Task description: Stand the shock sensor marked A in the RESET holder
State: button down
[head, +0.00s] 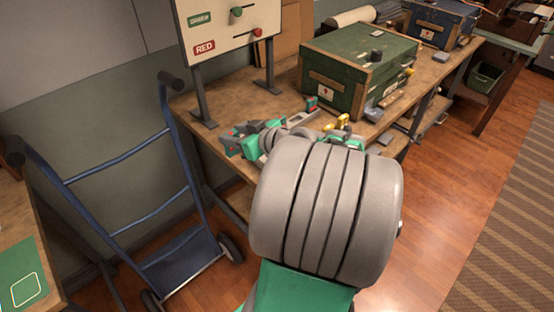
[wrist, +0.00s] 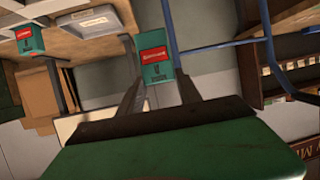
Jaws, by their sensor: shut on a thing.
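My gripper (wrist: 157,88) is shut on a teal sensor (wrist: 153,60) with a red label, held between the fingertips in the wrist view. Its lettering is too small to read, so I cannot tell whether it is marked A. In the head view my arm hides much of the gripper; a teal and red piece (head: 231,146) shows at its left end, above the bench edge. A second teal sensor (wrist: 29,42) with a red label stands beside a pale grey tray (wrist: 113,22). It also shows on the bench in the head view (head: 311,103). No RESET marking is legible.
A green crate (head: 340,83) stands on the wooden workbench (head: 235,92), with a blue crate (head: 437,25) behind. A signboard (head: 222,25) reading RED stands on the bench's left end. A blue hand truck (head: 128,226) stands at left.

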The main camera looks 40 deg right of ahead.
jog(key=s+d+r+m+h+b, duration=0.1)
jog(key=s+d+r+b, duration=0.15)
jog(key=s+d, duration=1.15)
jog(key=f+b+x, duration=0.1)
jog(key=x, duration=0.3)
jog(key=f+b+x, duration=0.1)
jog(key=x, duration=0.4)
jog(key=s+b+x, duration=0.1)
jog(key=b+x, duration=0.1)
jog(key=x, duration=0.3)
jog(key=shift+s+f, duration=0.2)
jog(key=shift+f, duration=0.15)
jog(key=f, duration=0.3)
jog(key=shift+w+f, duration=0.2)
jog(key=shift+f, duration=0.1)
